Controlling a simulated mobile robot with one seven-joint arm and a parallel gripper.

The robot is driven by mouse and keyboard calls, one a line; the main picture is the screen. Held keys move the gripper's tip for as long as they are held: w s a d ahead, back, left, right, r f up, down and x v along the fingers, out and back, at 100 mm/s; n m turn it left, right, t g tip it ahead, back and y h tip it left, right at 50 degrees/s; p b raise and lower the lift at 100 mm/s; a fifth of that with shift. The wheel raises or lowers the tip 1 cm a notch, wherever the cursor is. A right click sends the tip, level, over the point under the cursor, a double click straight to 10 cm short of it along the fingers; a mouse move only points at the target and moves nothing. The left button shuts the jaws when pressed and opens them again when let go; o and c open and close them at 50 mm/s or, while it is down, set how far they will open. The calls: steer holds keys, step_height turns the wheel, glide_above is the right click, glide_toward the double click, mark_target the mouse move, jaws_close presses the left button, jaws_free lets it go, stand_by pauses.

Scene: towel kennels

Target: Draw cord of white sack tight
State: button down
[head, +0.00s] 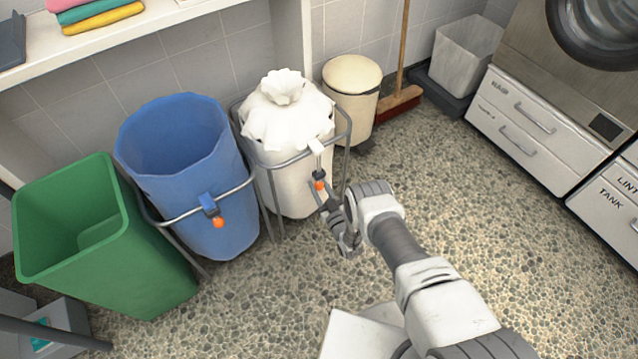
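The white sack (290,185) hangs upright in a metal ring stand (348,130), left of the picture's middle. Its top is bunched into a ruffled tuft (283,86). At its front right rim is a pale cord lock (316,146), with a short cord ending in an orange bead (319,185). My gripper (322,195) is at the sack's front right side, with its dark fingers right by the bead. I cannot tell whether the fingers touch or hold the bead, or how far apart they are.
A blue sack (185,215) with its own orange bead (219,222) stands open to the left, beside a green bin (120,260). A cream bin (352,92), a broom (398,100) and a grey bin (464,55) stand behind. The floor (520,240) at right is clear.

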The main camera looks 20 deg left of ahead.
steer(key=shift+f, duration=0.2)
steer(key=c, duration=0.5)
jaws_free()
steer(key=shift+s+d, duration=0.15)
